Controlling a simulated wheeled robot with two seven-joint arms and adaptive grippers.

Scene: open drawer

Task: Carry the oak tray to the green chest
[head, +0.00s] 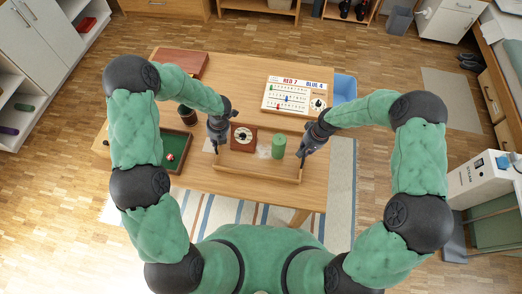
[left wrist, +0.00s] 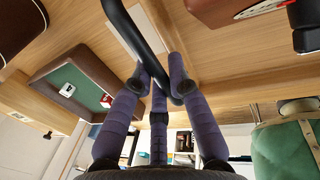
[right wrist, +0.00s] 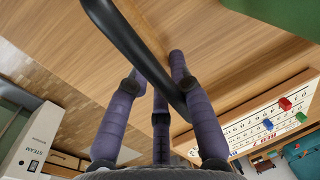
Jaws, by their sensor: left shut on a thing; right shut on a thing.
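The oak tray (head: 256,178) is at the near edge of the wooden table, its front rim facing me. My left gripper (head: 216,146) is shut on a black handle (left wrist: 147,38) at its left end. My right gripper (head: 302,151) is shut on the matching black handle (right wrist: 130,45) at the right end. A brown box with a round dial (head: 243,137) and a green cylinder (head: 278,147) stand between the grippers; I cannot tell whether they are in the tray. Whether the tray touches the table is unclear. I cannot pick out a green chest with certainty.
A green-lined dark tray (head: 178,147) with a red piece lies left on the table (head: 228,72). A brown case (head: 183,63) and a white score board (head: 290,97) stand farther back.

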